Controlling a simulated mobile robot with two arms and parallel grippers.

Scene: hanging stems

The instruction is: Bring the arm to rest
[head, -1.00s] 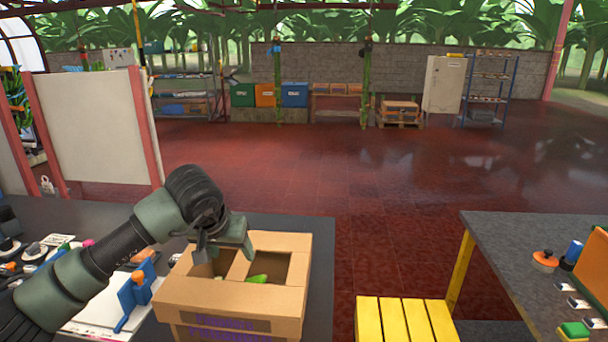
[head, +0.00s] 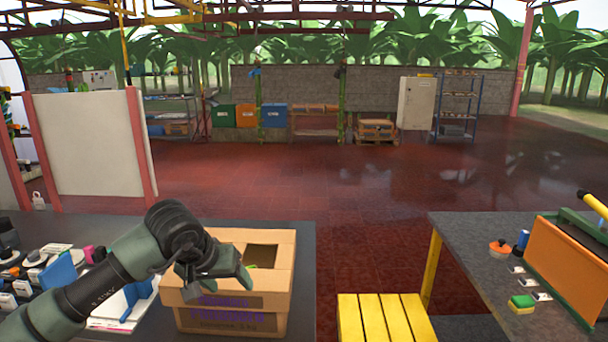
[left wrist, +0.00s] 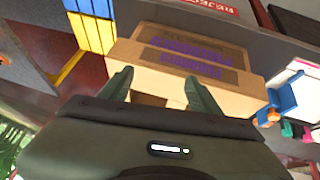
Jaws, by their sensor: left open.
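My left gripper (head: 218,284) is open and empty in the head view. It hangs in front of the left part of a cardboard box (head: 262,307) with purple lettering on the grey table. In the left wrist view its two fingers (left wrist: 157,90) are spread apart, with the box's lettered side (left wrist: 190,60) beyond them. I cannot tell whether the fingers touch the box. A bit of something green shows inside the box opening, partly hidden. My right gripper is in no view.
Labels, blue holders and small tools crowd the left of the grey table (head: 302,270). A yellow slatted stool (head: 385,318) stands right of it. Open red floor lies beyond.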

